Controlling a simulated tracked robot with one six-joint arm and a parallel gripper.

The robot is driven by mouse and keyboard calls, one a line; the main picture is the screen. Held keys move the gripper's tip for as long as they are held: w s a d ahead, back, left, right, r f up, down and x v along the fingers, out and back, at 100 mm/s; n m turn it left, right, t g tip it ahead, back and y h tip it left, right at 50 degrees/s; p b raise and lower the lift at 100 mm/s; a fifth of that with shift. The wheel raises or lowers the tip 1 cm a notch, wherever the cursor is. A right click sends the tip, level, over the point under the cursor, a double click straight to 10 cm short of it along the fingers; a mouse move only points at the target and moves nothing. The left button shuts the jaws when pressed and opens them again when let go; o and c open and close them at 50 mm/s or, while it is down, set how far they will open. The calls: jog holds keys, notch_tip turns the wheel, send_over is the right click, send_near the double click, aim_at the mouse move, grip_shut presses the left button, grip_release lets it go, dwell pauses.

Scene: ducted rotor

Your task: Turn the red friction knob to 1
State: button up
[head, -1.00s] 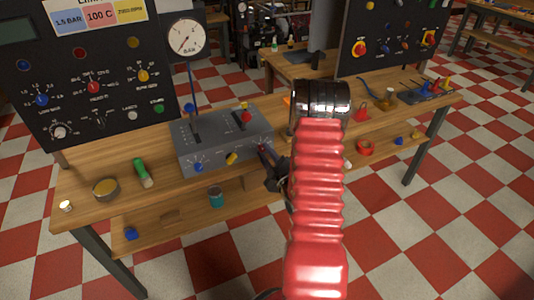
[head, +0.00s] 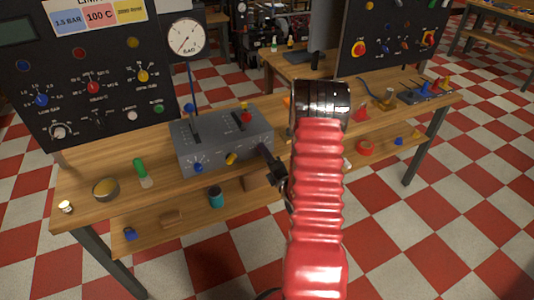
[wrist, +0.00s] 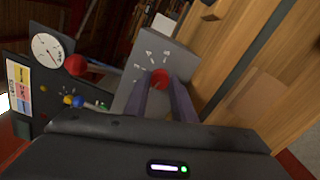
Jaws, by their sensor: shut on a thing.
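The red friction knob (wrist: 160,76) sits on the front face of the grey control box (wrist: 172,58), between my fingertips in the wrist view. White scale marks surround it, too small to read, and I cannot tell where its pointer stands. My gripper (wrist: 161,92) is shut on the knob, with one dark finger on each side. In the head view my gripper (head: 266,152) reaches the right end of the front of the grey box (head: 220,135), and the knob is hidden behind it.
A blue knob (head: 198,167) and a yellow knob (head: 231,158) sit left of my gripper on the same face. A red-topped lever (head: 246,117) stands on the box. A gauge (head: 187,38) rises behind it. A green-handled item (head: 140,170) and a tin (head: 105,188) lie on the bench.

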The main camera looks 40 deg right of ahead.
jog(key=shift+s+a+f+n, duration=0.1)
jog(key=shift+f+n, duration=0.2)
jog(key=shift+n, duration=0.3)
jog(key=o, duration=1)
jog(key=shift+r, duration=0.1)
jog(key=shift+o, duration=0.3)
jog(key=shift+r, duration=0.1)
